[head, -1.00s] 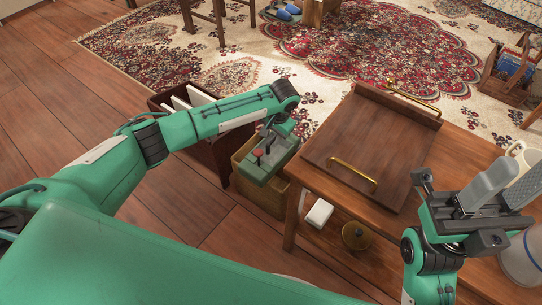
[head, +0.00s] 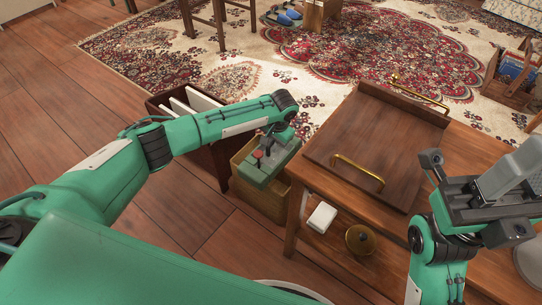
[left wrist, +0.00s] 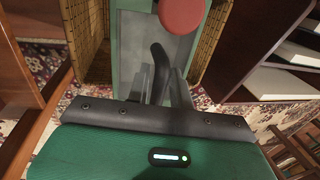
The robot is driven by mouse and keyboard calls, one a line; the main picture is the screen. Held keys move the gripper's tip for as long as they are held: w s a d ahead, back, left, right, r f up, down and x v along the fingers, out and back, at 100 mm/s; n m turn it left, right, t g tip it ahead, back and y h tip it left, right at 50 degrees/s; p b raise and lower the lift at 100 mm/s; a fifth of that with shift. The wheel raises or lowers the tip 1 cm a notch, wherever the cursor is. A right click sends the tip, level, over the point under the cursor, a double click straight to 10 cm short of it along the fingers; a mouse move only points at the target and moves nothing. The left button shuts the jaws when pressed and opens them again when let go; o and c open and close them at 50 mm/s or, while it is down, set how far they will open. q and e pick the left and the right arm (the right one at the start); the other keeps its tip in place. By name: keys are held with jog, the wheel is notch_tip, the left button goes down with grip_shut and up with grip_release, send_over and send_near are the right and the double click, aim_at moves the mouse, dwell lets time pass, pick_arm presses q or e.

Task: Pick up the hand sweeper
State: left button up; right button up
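The hand sweeper (head: 258,174), a green and grey body with a dark handle and a red knob, sits in the top of a wicker basket (head: 262,203) in the head view. In the left wrist view its dark curved handle (left wrist: 160,62) stands between the fingers of my left gripper (left wrist: 162,85). The fingers are close together on both sides of the handle and look shut on it. The red knob shows at the top of that view. My right gripper (head: 510,175) is above the table at the right, partly cut off, with no object seen in it.
A wooden table with a brown tray (head: 365,140) with brass handles stands right of the basket. A white box (head: 322,217) and a round brass item (head: 360,239) lie on its lower shelf.

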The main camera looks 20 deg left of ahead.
pick_arm(q)
grip_shut()
dwell(1.2)
